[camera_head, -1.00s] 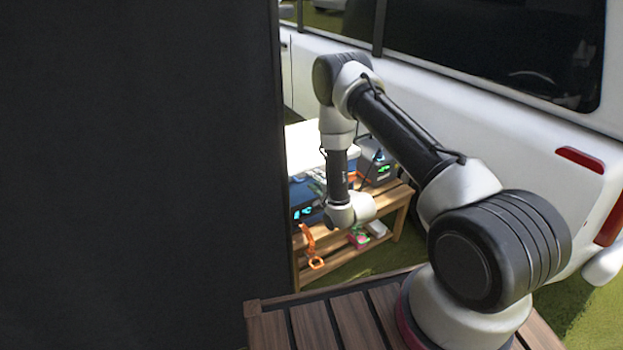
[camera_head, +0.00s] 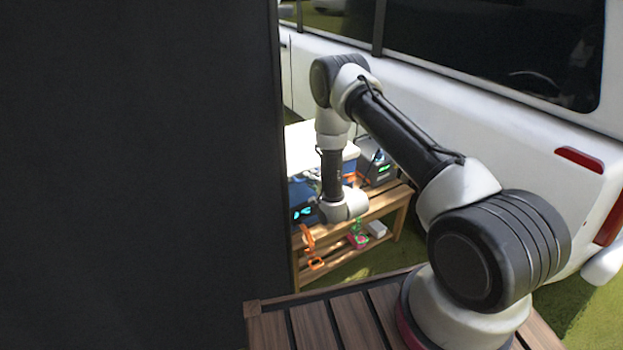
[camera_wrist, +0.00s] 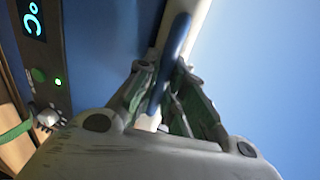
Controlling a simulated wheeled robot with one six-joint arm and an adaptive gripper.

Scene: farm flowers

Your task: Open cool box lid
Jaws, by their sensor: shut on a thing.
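The cool box (camera_head: 301,193) is blue with a white lid (camera_head: 303,142) and stands on a wooden bench in the head view, partly hidden by my arm and the dark panel. In the wrist view its blue body (camera_wrist: 265,80) fills the right side, with a white strip (camera_wrist: 201,25) at the top. My gripper (camera_wrist: 166,82) is shut on a slim blue handle (camera_wrist: 177,40) in front of that strip. The lid looks down in the head view. My gripper's fingers are hidden there behind the wrist.
A dark panel (camera_head: 140,180) blocks the left of the head view. A grey device (camera_head: 377,166) with a green display stands on the bench (camera_head: 385,205) right of the box. A white vehicle (camera_head: 500,120) stands behind. A control panel (camera_wrist: 42,45) shows beside my gripper.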

